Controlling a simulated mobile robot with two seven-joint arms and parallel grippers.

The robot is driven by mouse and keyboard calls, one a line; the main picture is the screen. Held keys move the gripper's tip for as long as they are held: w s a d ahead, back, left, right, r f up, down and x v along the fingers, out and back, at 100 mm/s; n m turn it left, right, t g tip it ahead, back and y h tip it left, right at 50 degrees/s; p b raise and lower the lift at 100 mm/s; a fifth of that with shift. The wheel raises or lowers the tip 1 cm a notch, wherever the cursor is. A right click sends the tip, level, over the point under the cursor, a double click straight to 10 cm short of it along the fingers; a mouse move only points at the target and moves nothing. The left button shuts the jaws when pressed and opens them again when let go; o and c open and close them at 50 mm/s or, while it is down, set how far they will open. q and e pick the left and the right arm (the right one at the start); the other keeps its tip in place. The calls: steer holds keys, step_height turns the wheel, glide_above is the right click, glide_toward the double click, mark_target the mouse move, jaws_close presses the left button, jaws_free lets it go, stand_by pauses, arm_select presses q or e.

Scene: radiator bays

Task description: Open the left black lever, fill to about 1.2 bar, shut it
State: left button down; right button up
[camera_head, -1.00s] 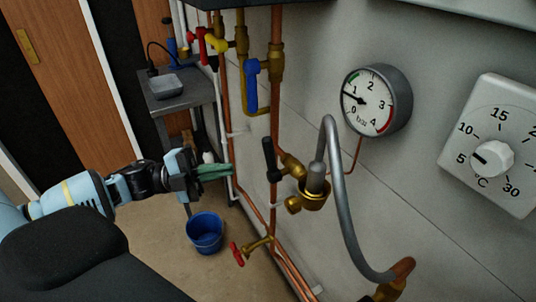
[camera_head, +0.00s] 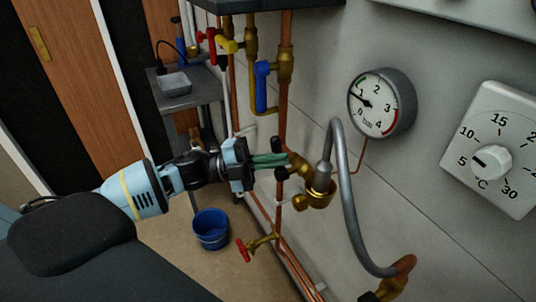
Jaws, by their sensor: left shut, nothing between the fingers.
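The black lever (camera_head: 278,144) sits on a brass valve (camera_head: 299,166) on the copper pipe, where the grey hose starts. Its top shows above my left gripper's fingers; its middle is hidden behind them. My left gripper (camera_head: 284,160) has greenish fingers, shut and empty, that reach across at the lever; I cannot tell whether they touch it. The lever looks upright, along the pipe. The round pressure gauge (camera_head: 378,112) is on the wall at the right, its needle near the 1 bar mark. My right gripper is not in view.
The grey hose (camera_head: 345,190) loops right to a lower brass fitting. A white dial (camera_head: 492,160) is at right, a blue bucket (camera_head: 211,236) on the floor.

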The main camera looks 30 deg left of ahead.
arm_select(q)
steer(key=shift+w+a+f, duration=0.4)
steer(key=shift+w+a, duration=0.15)
steer(key=shift+a, duration=0.1)
steer(key=shift+w+a+f, duration=0.35)
steer(key=shift+w+a, duration=0.15)
steer(key=shift+a, duration=0.1)
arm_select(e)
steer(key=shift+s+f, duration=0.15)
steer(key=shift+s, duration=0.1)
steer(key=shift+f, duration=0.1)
